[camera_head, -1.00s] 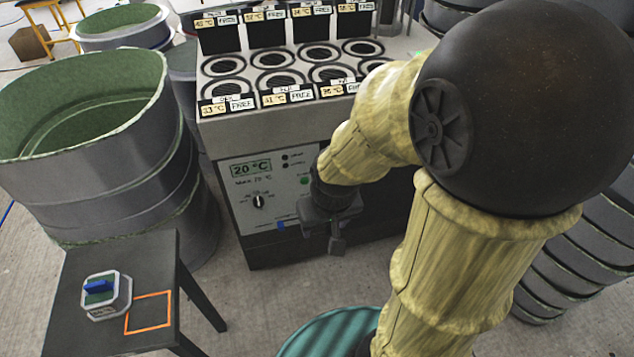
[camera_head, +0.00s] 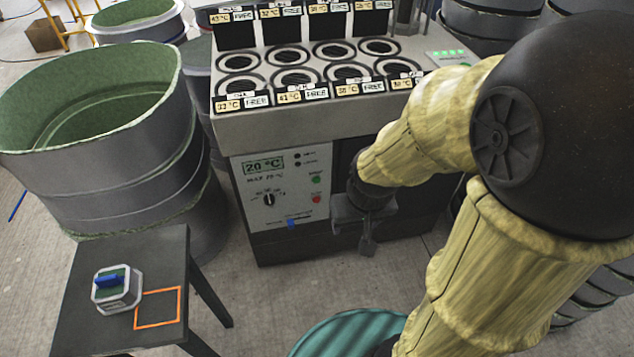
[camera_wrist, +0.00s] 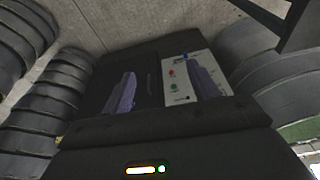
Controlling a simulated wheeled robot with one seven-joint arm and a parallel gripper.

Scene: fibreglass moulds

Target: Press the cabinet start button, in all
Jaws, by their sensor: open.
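The cabinet (camera_head: 232,128) stands in the middle of the head view. Its pale front panel (camera_head: 250,222) has a 20 °C display (camera_head: 264,165), a black dial (camera_head: 269,199), a green button (camera_head: 316,180) and a red button (camera_head: 316,199) below it. The small button labels are unreadable. My gripper (camera_head: 367,245) is open and empty, to the right of the panel and lower than the buttons. In the wrist view the green button (camera_wrist: 173,89) and red button (camera_wrist: 172,73) show between my two fingers, nearer the right one.
A black side table (camera_head: 85,330) at lower left bears a grey box with a blue switch (camera_head: 117,288) beside an orange square outline (camera_head: 158,308). Large grey moulds (camera_head: 95,170) stand left of the cabinet, more behind it at right. A teal ribbed round top (camera_head: 350,335) is in front.

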